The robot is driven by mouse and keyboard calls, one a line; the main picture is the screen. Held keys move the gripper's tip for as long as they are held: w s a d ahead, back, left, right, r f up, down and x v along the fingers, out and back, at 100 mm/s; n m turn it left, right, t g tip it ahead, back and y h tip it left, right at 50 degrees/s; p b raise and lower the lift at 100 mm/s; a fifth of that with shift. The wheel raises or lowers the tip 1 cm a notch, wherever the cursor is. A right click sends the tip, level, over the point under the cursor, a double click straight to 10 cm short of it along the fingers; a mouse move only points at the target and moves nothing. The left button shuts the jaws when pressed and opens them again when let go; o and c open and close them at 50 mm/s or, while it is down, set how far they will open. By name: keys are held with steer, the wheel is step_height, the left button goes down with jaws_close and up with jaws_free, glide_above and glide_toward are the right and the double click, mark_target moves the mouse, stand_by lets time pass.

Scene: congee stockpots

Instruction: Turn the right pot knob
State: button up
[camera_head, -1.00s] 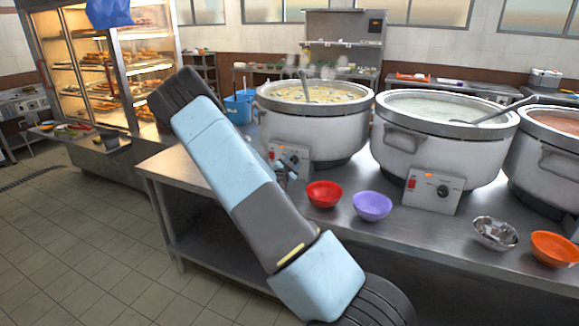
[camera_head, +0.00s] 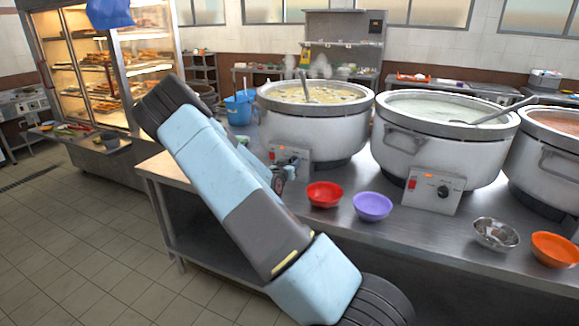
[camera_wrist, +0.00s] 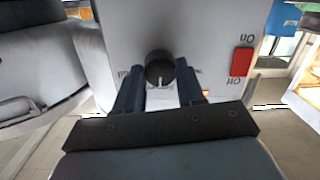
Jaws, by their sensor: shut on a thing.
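Three big white pots stand in a row on the steel counter: a left pot (camera_head: 315,125), a middle pot (camera_head: 440,150) and a right pot (camera_head: 550,165) cut off by the picture edge. The left pot's control box has a red switch (camera_wrist: 242,62) and a black knob (camera_wrist: 160,68) with a white mark. My gripper (camera_wrist: 160,84) is at this box, its dark fingers shut on the knob from both sides; in the head view my gripper (camera_head: 279,178) is partly hidden by my arm. The middle pot's knob (camera_head: 443,191) is untouched. The right pot's knob is out of view.
A red bowl (camera_head: 324,195), a purple bowl (camera_head: 372,207), a metal bowl (camera_head: 495,235) and an orange bowl (camera_head: 555,250) sit along the counter's front. A blue bucket (camera_head: 238,110) stands behind my arm. The tiled floor at left is clear.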

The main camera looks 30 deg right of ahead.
steer(key=shift+d+r, duration=0.1)
steer(key=shift+d, duration=0.1)
stand_by(0.4)
steer(key=o, duration=0.7)
steer(key=shift+c, duration=0.2)
steer(key=o, duration=0.4)
steer(key=shift+a, duration=0.1)
steer(key=shift+a, duration=0.1)
steer(key=v, duration=1.3)
steer(key=shift+s+a, duration=0.15)
steer(key=shift+a, duration=0.1)
